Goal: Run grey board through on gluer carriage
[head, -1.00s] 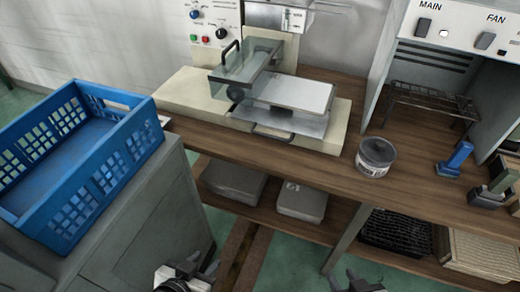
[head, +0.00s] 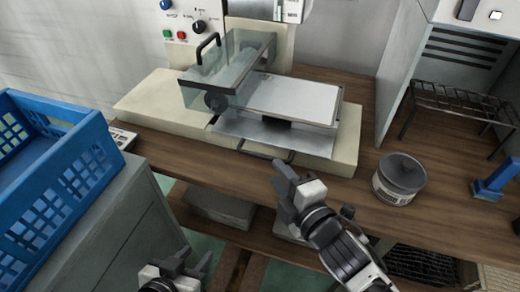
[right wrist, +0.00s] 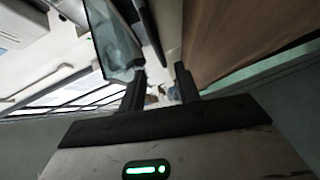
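The gluer (head: 150,105) is a cream machine on the wooden bench, with a clear guard (head: 225,65) over a dark roller (head: 215,101). Its metal carriage (head: 310,138) is right of the guard. A flat light-grey board (head: 295,98) lies on top of the carriage. A bar handle (head: 268,153) shows at the carriage's front. My right gripper (head: 283,172) is just in front of the handle, apparently not around it. In the right wrist view its fingers (right wrist: 160,88) are apart with nothing gripped. My left gripper (head: 186,261) is low at the bottom edge, fingers apart and empty.
A blue crate (head: 75,190) stands on a grey cabinet at left. A blue-handled tool (head: 495,182) and a wire rack (head: 465,100) are farther right. A grey box (head: 220,207) sits on the lower shelf.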

